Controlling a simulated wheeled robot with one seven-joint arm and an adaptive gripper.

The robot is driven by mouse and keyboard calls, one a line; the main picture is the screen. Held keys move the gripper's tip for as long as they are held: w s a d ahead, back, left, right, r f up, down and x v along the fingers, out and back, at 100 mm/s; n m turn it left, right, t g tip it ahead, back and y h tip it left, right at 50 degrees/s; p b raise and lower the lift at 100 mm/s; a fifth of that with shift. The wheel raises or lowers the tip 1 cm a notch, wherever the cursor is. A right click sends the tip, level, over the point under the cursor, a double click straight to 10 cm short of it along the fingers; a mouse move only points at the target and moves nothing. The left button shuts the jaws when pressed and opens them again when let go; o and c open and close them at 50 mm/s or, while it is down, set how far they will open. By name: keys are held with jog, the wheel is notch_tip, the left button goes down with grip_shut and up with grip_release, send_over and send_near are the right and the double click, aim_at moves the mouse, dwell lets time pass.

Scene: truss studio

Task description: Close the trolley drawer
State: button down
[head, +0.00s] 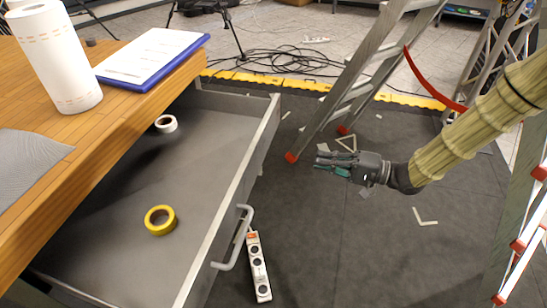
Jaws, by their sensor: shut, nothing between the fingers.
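The trolley drawer (207,127) is grey and stands pulled out to the right from under the wooden top (130,110). A light grey bar handle (236,238) is on its front face. A roll of white tape (166,123) and a roll of yellow tape (160,220) lie inside it. My gripper (323,162) is shut and empty, to the right of the drawer front and apart from it. Its fingers point left towards the drawer. The drawer's left part is hidden under the top.
A paper towel roll (54,57), a blue clipboard (153,60) and a grey cloth (28,165) are on the top. A power strip (258,268) lies on the floor by the handle. A stepladder (360,75) stands behind my gripper. Dark floor between drawer and gripper is mostly clear.

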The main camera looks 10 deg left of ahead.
aim_at(263, 147)
jog(key=shift+g, duration=0.3)
jog(key=a, duration=0.4)
jog(key=a+b, duration=0.1)
jog(key=a, duration=0.8)
jog(key=shift+w+r+b, duration=0.1)
jog(key=shift+r+b, duration=0.2)
jog(key=shift+a, duration=0.5)
jog(key=shift+a+r, duration=0.1)
